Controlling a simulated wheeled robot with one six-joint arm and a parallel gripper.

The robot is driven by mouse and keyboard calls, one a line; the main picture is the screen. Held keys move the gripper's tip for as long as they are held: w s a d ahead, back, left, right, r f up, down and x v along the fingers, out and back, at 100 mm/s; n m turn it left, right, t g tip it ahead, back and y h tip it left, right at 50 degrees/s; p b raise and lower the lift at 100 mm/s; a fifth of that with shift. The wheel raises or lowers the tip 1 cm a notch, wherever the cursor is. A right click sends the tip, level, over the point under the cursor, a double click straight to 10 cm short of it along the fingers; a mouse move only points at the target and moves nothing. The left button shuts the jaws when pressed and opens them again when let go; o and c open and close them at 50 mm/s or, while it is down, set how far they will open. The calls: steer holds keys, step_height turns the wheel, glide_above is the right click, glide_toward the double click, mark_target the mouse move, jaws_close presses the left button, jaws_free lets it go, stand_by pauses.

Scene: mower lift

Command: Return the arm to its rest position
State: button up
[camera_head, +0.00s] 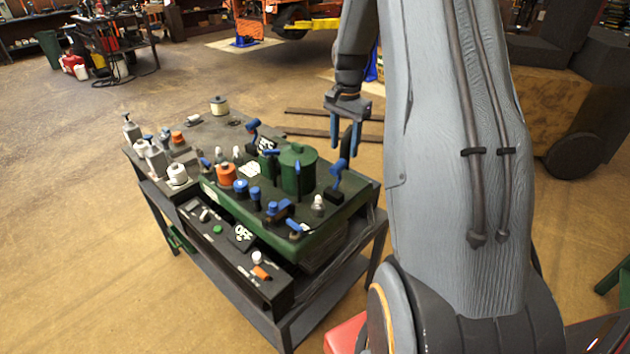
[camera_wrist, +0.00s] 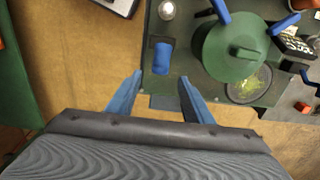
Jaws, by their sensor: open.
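My arm (camera_head: 450,130) rises on the right of the head view and bends over so that its end hangs down. My gripper (camera_head: 345,150) points down with its two blue fingers apart and nothing between them. It is over the right back end of the green lift unit (camera_head: 235,200), close to a blue-handled lever (camera_head: 338,175); I cannot tell whether they touch. In the wrist view the fingers (camera_wrist: 155,95) are spread, with a blue-topped part (camera_wrist: 162,58) of the unit just beyond them.
A dark cart (camera_head: 290,325) carries the unit, with a black control box (camera_head: 240,250) marked OFF at its front. A green cylinder (camera_head: 298,170) stands on the unit. Bottles (camera_head: 155,160) stand at the cart's left. Open floor (camera_head: 70,230) lies to the left.

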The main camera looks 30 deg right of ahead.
steer(key=s+a+f+n+b, duration=0.1)
steer(key=s+a+n+b, duration=0.25)
steer(key=a, duration=0.45)
steer(key=s+a+f+n+b, duration=0.15)
steer(key=s+a+n, duration=0.25)
steer(key=a, duration=0.5)
steer(key=s+a+f+n+t+b, duration=0.1)
steer(key=s+a+f+n+b, duration=0.2)
steer(key=s+a+n, duration=0.3)
steer(key=s+a+b, duration=0.1)
steer(key=s+a, duration=0.2)
steer(key=s, duration=0.2)
steer(key=shift+s+a, duration=0.2)
steer(key=shift+s, duration=0.2)
